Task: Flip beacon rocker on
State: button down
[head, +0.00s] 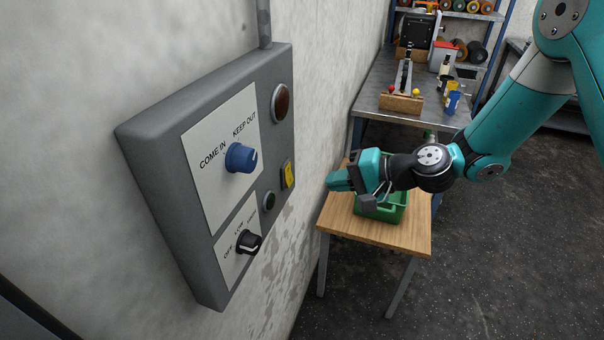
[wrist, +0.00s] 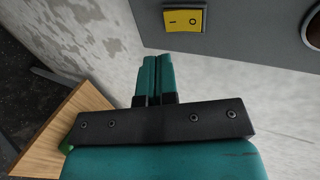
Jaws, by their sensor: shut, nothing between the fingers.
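The yellow rocker (head: 288,175) sits on the right part of the grey control box (head: 160,150) on the wall. In the wrist view the rocker (wrist: 184,20) shows at the top, with I and O marks; I cannot tell which side is pressed. My gripper (head: 338,181) is shut and empty, to the right of the rocker in the head view and apart from it. In the wrist view its closed fingertips (wrist: 154,60) point up towards the box, a little below and left of the rocker.
A wooden table (head: 390,236) with a green crate (head: 392,211) stands beneath my gripper. A metal workbench (head: 375,92) is behind.

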aim_at(291, 183)
jog(key=p+x, duration=0.1)
jog(key=x, duration=0.1)
jog(key=p+x, duration=0.1)
jog(key=x, duration=0.2)
jog(key=r+p+x, duration=0.1)
jog(key=x, duration=0.1)
jog(key=shift+w+a, duration=0.2)
jog(key=shift+a, duration=0.3)
jog(key=shift+f, duration=0.1)
